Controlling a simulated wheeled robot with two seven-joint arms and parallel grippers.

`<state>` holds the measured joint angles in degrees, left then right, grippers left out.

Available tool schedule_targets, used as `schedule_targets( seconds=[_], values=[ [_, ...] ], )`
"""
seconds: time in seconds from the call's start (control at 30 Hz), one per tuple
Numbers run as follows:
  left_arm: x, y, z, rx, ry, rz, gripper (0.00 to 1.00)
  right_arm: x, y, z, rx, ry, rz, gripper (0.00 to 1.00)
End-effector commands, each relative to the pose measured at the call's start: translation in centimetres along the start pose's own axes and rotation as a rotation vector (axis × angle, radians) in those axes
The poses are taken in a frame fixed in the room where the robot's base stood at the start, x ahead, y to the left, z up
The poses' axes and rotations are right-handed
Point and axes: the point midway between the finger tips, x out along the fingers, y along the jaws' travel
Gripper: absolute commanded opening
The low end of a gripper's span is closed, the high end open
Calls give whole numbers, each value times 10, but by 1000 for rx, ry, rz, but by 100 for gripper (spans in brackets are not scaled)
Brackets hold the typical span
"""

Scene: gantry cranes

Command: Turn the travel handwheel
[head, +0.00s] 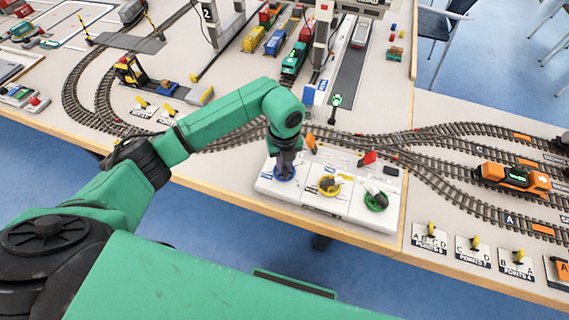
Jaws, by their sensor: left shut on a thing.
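A white control panel (312,205) stands at the table's front edge with three handwheels in a row. The blue handwheel (284,174) is at its left, the yellow handwheel (329,186) in the middle and the green handwheel (376,202) at its right. Labels by the wheels are too small to read. My left gripper (284,170) reaches down onto the blue handwheel and is shut on it; the gripper hides much of the wheel. My right gripper is not in view.
Train tracks (440,160) run behind and to the right of the panel. An orange locomotive (512,178) stands on the right tracks. Yellow point levers (473,243) line the front right edge.

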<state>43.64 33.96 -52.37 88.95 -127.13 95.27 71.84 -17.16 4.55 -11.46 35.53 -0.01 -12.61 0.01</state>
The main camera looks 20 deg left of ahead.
Motion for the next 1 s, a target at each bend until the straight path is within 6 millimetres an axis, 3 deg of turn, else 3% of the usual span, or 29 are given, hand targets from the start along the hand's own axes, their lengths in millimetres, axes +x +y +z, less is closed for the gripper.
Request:
schedule_targets(
  seconds=[0.03,0.07,0.1,0.13,0.43,0.57,0.73,1.0],
  values=[
    [-4,-2,3,-3,-9,-8,0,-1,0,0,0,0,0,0],
    [-4,-2,3,-2,-9,-8,26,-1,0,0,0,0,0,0],
    [-4,-1,3,-2,-8,-7,42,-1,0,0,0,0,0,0],
    [-3,-1,3,-2,-8,-6,45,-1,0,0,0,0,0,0],
    [-2,-1,1,0,-3,-3,45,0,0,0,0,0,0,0],
    [-10,-1,1,0,-3,-4,45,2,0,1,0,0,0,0],
    [-43,-2,2,1,-7,-7,45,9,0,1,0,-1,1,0],
    [-119,-1,2,1,-9,-7,45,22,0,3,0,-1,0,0]
  ],
)
